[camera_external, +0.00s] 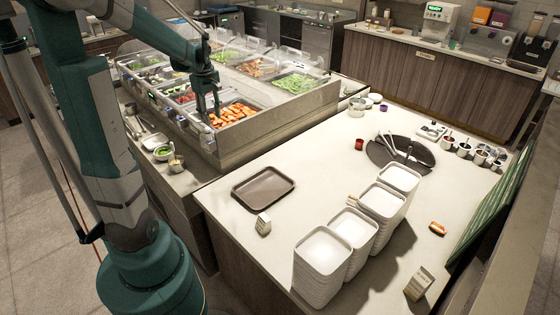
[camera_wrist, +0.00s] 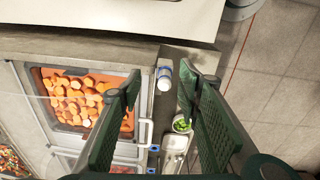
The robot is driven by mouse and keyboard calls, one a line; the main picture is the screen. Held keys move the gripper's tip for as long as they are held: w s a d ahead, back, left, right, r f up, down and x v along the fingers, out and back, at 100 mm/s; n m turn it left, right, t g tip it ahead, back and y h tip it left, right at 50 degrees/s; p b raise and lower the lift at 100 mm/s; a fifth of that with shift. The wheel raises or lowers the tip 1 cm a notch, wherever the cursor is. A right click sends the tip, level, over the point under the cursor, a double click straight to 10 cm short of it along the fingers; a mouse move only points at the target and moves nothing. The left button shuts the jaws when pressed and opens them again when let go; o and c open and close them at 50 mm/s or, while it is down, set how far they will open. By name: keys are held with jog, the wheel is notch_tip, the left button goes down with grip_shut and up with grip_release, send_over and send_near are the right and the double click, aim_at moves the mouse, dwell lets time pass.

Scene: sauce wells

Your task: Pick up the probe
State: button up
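My gripper (camera_external: 207,112) hangs over the near corner of the salad bar, by the pan of orange pieces (camera_external: 234,113). In the wrist view my gripper (camera_wrist: 161,80) is open, its two green-padded fingers wide apart with nothing held. A small white cylinder with blue ends (camera_wrist: 164,78) shows on the bar's ledge, in the gap between the fingertips and apart from them. It may be the probe, but I cannot tell for sure. In the external view the cylinder is too small to make out clearly.
The pan of orange pieces (camera_wrist: 82,100) lies left of the cylinder. A small bowl of greens (camera_wrist: 181,124) sits near the right finger. The white counter holds a brown tray (camera_external: 263,188) and stacks of white plates (camera_external: 323,250). Glass guards (camera_external: 245,52) stand over the bar.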

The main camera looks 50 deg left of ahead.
jog(key=n, duration=0.2)
send_over(207, 128)
jog(key=shift+a+f+p, duration=0.3)
jog(key=shift+f, duration=0.4)
jog(key=shift+f, duration=0.15)
jog(key=shift+f, duration=1.15)
jog(key=shift+w+d+f, duration=0.1)
jog(key=shift+d+f, duration=0.05)
jog(key=shift+f, duration=2.4)
jog(key=shift+c, duration=0.7)
jog(key=c, duration=0.8)
